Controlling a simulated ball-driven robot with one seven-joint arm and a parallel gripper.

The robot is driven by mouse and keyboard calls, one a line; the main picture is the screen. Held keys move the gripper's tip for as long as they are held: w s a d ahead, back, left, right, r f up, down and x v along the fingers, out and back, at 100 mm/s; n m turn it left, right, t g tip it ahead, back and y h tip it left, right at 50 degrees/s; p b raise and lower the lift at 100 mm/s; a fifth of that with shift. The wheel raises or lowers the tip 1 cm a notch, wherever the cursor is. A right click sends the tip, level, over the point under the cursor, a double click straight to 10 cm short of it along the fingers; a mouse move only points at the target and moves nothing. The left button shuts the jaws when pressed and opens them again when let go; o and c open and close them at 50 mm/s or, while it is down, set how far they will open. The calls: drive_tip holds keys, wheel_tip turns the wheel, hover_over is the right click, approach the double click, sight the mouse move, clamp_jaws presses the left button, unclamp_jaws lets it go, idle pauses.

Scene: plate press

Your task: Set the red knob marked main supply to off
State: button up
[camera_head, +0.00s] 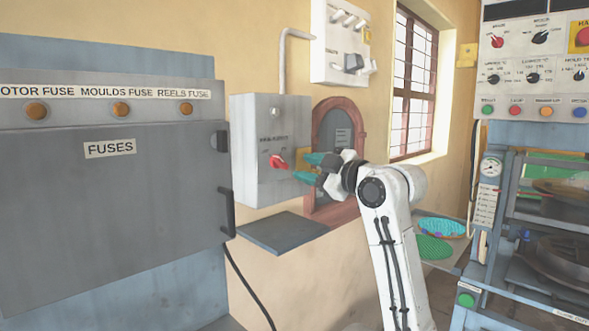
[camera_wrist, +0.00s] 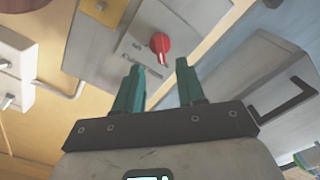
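The red knob (camera_head: 277,162) sits on the front of a grey wall box (camera_head: 248,180). Small lettering above it in the head view seems to read main supply. The knob also shows in the wrist view (camera_wrist: 160,43), with a pale mark along its lower part; I cannot tell which position it is set to. My gripper (camera_head: 302,167) is just right of the knob in the head view, with its teal fingers pointing towards the box. In the wrist view my gripper (camera_wrist: 160,65) is open, its fingers apart and empty, with the knob beyond the gap and not touched.
A grey shelf (camera_head: 283,232) juts out below the box. The fuses cabinet (camera_head: 110,200) with its handle stands at left. A white switch panel (camera_head: 340,42) hangs above. A framed arched niche (camera_head: 340,115) is behind my gripper. The press (camera_head: 530,150) stands at right.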

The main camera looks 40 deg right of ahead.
drive_tip(key=shift+s, duration=2)
